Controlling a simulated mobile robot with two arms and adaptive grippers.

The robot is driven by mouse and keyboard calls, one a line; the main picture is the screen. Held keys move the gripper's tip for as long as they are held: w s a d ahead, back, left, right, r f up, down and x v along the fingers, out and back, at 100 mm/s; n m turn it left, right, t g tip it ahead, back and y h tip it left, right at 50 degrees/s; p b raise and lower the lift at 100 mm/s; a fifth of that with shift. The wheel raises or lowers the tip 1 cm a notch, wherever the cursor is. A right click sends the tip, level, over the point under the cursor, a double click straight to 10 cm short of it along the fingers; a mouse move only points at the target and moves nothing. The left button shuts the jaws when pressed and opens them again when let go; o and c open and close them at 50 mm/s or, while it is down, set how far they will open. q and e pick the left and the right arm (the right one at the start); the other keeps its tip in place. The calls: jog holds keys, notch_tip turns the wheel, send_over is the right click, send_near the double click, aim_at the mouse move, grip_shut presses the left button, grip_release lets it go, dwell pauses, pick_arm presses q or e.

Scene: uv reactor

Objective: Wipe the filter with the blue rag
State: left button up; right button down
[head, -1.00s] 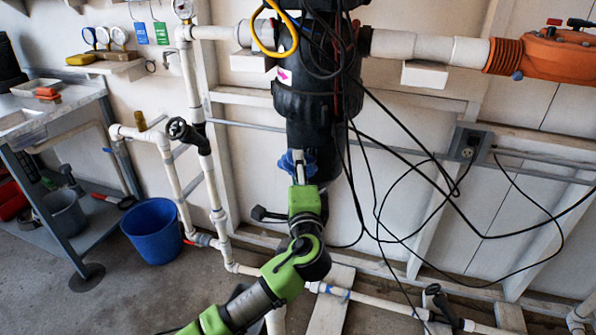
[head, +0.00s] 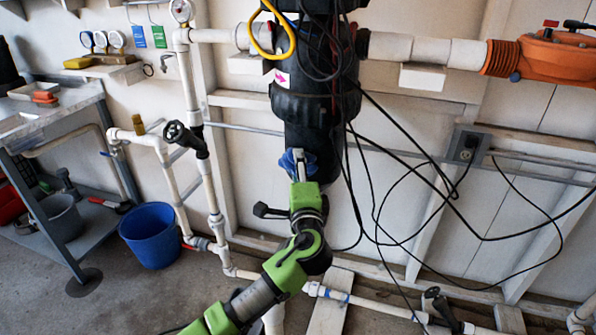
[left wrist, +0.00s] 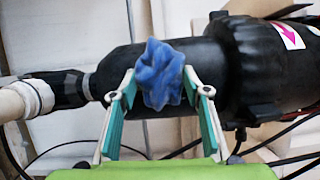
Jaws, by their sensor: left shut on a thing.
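The filter is a black upright cylinder (head: 310,108) with a wide ribbed collar, fixed to the wall at the centre of the head view. It lies sideways across the left wrist view (left wrist: 190,62). The blue rag (head: 291,161) is crumpled against the front of its lower body. My left gripper (head: 300,168) reaches up from below and is shut on the rag. In the left wrist view the rag (left wrist: 160,75) sits between the fingertips (left wrist: 155,90), in front of the black body; I cannot tell how firmly it touches. My right gripper is not in view.
Loose black cables (head: 400,190) hang right of the filter. White pipes with a black valve (head: 185,138) stand at left. A blue bucket (head: 152,235) is on the floor beside a grey bench (head: 40,125). An orange fitting (head: 540,55) is at upper right.

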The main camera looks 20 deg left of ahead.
aim_at(313, 167)
pick_arm(q)
jog(key=shift+d, duration=0.1)
jog(key=shift+s+d, duration=0.1)
jog(key=shift+d, duration=1.8)
